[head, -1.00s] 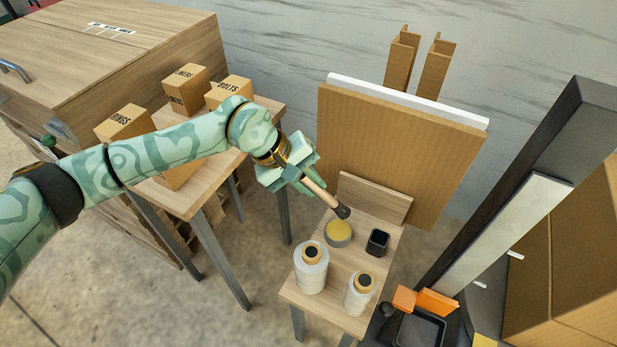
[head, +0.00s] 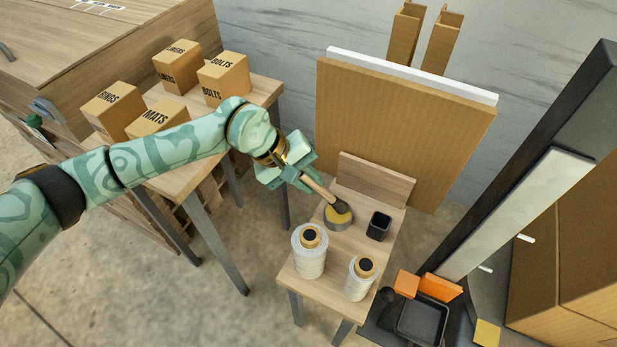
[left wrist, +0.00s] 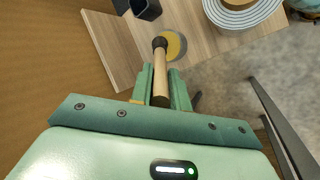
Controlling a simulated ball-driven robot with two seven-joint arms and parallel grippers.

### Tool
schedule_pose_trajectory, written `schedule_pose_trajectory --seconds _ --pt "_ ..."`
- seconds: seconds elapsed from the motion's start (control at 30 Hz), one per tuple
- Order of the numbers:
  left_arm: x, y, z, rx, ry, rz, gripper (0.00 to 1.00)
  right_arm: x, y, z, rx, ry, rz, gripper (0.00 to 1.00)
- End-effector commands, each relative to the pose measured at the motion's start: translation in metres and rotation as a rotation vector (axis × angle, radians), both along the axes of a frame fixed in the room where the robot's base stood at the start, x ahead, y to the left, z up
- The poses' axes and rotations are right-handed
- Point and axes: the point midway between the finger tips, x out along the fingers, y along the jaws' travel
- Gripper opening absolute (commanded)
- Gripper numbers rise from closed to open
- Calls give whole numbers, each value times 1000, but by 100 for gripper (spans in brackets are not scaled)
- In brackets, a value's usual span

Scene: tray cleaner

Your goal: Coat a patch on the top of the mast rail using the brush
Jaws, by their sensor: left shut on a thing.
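My left gripper (head: 303,176) is shut on the wooden handle of the brush (head: 318,190), above the small wooden stand. The brush slants down, and its dark head is over the round tin of yellow coating (head: 338,217). In the left wrist view the brush (left wrist: 160,82) runs between the fingers, and its dark tip overlaps the yellow disc (left wrist: 176,46). I cannot tell whether the tip touches the coating. The mast rail (head: 520,212), a dark slanted column with a pale face, stands at the right. My right gripper is not in view.
Two wrapped rolls (head: 309,252) and a black cup (head: 379,226) stand on the wooden stand (head: 305,285). A large cardboard panel (head: 400,120) rises behind. A black tray (head: 422,322) lies near the mast's foot. Labelled boxes (head: 222,78) sit on a table at left.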

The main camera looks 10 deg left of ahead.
Motion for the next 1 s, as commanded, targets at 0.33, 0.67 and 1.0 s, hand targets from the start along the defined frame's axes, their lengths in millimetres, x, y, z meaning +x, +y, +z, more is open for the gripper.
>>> schedule_pose_trajectory --seconds 0.33,0.67,1.0 --pt "0 0 -1 0 0 0 0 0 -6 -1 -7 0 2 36" --pt "0 0 -5 0 1 1 0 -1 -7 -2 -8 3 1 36" --pt "0 0 -9 1 1 1 0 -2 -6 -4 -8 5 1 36"
